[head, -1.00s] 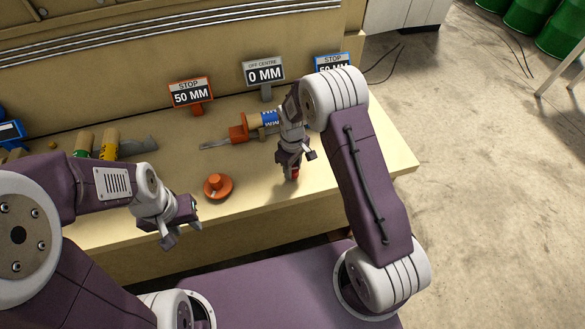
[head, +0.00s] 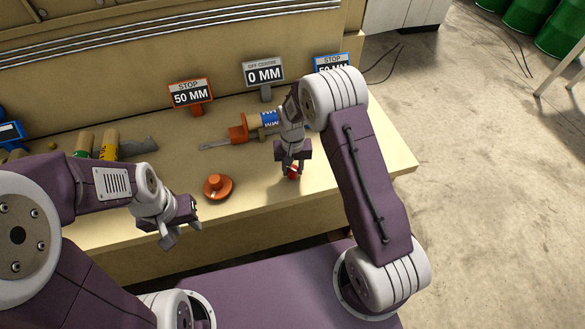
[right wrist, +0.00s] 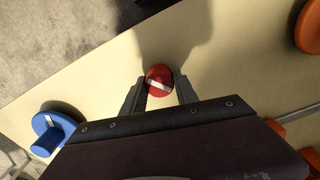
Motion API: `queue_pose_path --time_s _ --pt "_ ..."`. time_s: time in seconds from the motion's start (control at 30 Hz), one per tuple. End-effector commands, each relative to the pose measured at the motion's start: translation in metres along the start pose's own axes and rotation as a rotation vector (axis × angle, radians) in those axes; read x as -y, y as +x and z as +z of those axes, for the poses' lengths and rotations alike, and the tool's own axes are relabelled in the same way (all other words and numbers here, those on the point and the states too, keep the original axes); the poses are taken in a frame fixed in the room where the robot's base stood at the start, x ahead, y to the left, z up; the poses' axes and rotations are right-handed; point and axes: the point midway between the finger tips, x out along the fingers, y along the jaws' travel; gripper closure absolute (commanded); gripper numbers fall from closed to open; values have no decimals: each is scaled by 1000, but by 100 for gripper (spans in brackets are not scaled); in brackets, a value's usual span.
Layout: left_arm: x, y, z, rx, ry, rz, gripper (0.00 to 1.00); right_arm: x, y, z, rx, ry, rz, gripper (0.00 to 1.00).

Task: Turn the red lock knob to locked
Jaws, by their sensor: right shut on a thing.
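The red lock knob (head: 293,173) stands near the front edge of the bench, mostly hidden by my right gripper in the head view. In the right wrist view the round red knob (right wrist: 159,80) with a white bar across its top sits between the two fingertips. My right gripper (head: 292,168) points down and is shut on the knob. The white bar lies slanted in the wrist view; no locked mark is visible. My left gripper (head: 183,232) hangs in front of the bench edge, apart from everything; its jaw gap is not clear.
An orange round knob (head: 217,187) stands left of the red one. A blue knob (right wrist: 50,130) shows in the right wrist view. A blue and orange tool (head: 240,133) lies behind. Signs, including the 50 MM stop sign (head: 191,95), stand at the back of the bench (head: 390,165).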

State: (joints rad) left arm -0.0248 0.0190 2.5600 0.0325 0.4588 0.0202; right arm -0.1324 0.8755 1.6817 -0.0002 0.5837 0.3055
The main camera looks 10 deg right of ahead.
Motion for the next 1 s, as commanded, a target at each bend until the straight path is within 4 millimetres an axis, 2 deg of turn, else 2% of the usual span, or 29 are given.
queue_pose_path --time_s 0.5,1.0 --pt "0 -1 0 0 0 0 64 -1 1 2 5 457 2 100" --pt "0 -1 0 0 0 0 64 -2 2 2 5 685 3 100"
